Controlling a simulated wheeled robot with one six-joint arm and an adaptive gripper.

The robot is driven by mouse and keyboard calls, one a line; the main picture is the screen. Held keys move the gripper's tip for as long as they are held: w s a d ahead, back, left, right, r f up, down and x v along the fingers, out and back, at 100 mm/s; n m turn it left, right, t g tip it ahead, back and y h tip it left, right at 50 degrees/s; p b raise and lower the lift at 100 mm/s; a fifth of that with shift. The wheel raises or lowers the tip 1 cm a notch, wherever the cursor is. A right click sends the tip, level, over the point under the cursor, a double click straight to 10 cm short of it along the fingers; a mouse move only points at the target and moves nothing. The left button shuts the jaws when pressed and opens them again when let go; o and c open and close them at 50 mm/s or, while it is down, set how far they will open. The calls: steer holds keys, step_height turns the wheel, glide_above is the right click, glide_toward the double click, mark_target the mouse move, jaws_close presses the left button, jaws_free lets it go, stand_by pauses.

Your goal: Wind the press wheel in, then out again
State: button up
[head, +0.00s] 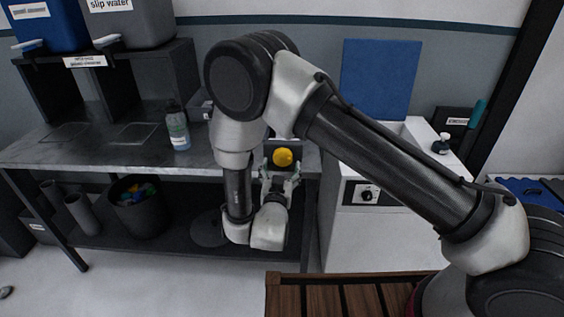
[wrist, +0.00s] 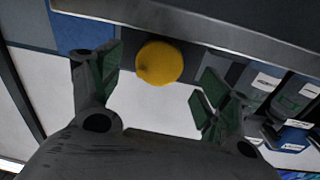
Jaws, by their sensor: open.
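A yellow round knob or ball (head: 283,157) shows just beyond my gripper (head: 280,173) in the head view, at the front edge of the grey bench. In the wrist view the yellow round thing (wrist: 159,63) lies between and a little beyond the two fingers of my gripper (wrist: 158,95). The fingers are spread wide, with clear space on both sides of it, and hold nothing. No full press wheel can be made out. What the yellow thing is fixed to is hidden, partly by my arm.
A black bin (head: 139,205) stands on the lower shelf. A white cabinet (head: 343,235) with a dark dial (head: 367,195) stands to the right. A slatted wooden surface (head: 340,298) lies in front.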

mark_target(282, 161)
steer(key=w, duration=0.4)
steer(key=shift+w+d, duration=0.2)
steer(key=shift+w, duration=0.2)
